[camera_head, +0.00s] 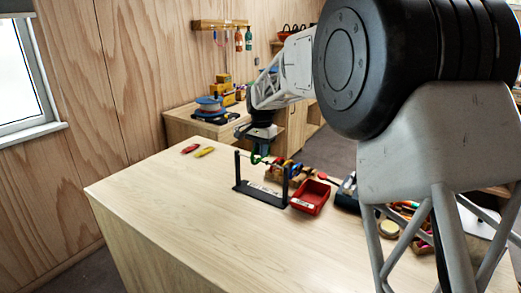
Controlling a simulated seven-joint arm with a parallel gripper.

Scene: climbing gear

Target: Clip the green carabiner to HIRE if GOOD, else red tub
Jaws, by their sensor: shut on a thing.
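My gripper (259,148) is shut on the green carabiner (256,159) and points down over the table. The carabiner hangs below the fingers, at the height of the upper part of a black rack (238,172) with two posts and a flat base. A thin bar seems to run between the posts; whether the carabiner is around it or only beside it, I cannot tell. A pale label lies along the rack's base, too small to read. The red tub (309,199) stands right of the rack, with a small pale label on its front. No GOOD marking is readable.
Several coloured pieces of gear (290,168) sit in a wooden holder behind the rack. A red and a yellow item (204,152) lie at the far left. Black trays and more gear stand to the right, partly behind my arm. The front left table is clear.

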